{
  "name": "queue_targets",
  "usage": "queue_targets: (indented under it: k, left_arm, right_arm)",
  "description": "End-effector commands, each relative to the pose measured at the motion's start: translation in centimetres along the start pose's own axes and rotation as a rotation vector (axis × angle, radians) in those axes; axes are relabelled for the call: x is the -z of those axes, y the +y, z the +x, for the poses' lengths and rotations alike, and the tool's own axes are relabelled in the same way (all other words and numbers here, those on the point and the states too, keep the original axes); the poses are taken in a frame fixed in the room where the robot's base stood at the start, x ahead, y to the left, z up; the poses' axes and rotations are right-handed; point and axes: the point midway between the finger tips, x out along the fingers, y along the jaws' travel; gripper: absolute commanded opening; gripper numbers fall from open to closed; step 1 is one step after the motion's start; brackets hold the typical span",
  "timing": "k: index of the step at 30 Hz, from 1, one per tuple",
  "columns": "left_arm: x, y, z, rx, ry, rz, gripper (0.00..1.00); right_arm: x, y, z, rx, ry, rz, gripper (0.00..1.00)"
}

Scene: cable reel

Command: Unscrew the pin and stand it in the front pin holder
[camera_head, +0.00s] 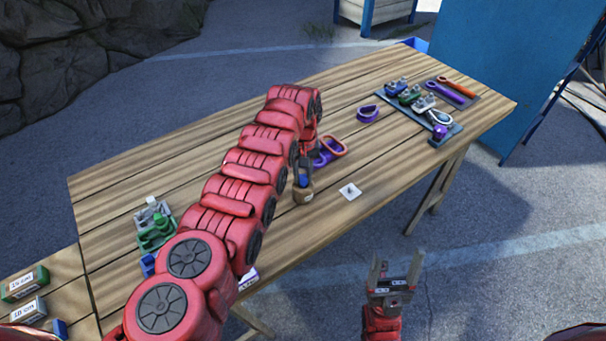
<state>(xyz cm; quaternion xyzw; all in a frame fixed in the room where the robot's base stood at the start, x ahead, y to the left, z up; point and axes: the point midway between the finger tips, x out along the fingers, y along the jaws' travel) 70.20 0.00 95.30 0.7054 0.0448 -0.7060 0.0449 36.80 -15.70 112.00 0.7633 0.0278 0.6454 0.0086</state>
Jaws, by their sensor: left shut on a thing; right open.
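My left gripper (303,184) is over the middle of the wooden table, pointing down and partly hidden by its own red arm. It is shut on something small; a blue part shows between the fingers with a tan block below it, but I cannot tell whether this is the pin. A purple loop (322,157) and an orange loop (335,146) lie just right of it. A small white square plate (350,191) with a dark centre lies near the front edge; I cannot tell if it is a pin holder. My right gripper (392,270) is open and empty, off the front edge.
The wooden table (400,160) carries a purple ring (367,113) and a dark tray (452,132) with several shackle-like parts at the right. A dark mat (466,101) holds an orange and a purple tool. Grey and green parts (155,224) stand at left. The middle back is clear.

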Motion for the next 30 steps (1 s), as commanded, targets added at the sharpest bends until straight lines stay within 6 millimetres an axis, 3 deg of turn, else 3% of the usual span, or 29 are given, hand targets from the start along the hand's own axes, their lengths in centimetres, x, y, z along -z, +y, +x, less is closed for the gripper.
queue_targets:
  k: [10,11,16,30]
  left_arm:
    - [0.01,0.01,0.57,0.0,0.001,0.0,0.0]
    - [0.02,0.01,0.51,0.0,0.001,0.0,0.34]
    - [0.01,0.01,0.48,0.0,0.0,0.0,0.64]
    - [0.05,0.0,-0.04,0.0,0.0,0.0,0.65]
  right_arm:
    - [-0.1,-0.03,-0.58,0.0,0.0,0.0,0.71]
    - [-0.09,-0.03,-0.51,0.0,0.0,0.0,0.71]
    - [-0.09,-0.02,-0.49,0.0,0.0,0.0,0.71]
    - [-0.1,-0.03,-0.6,0.0,0.0,0.0,0.71]
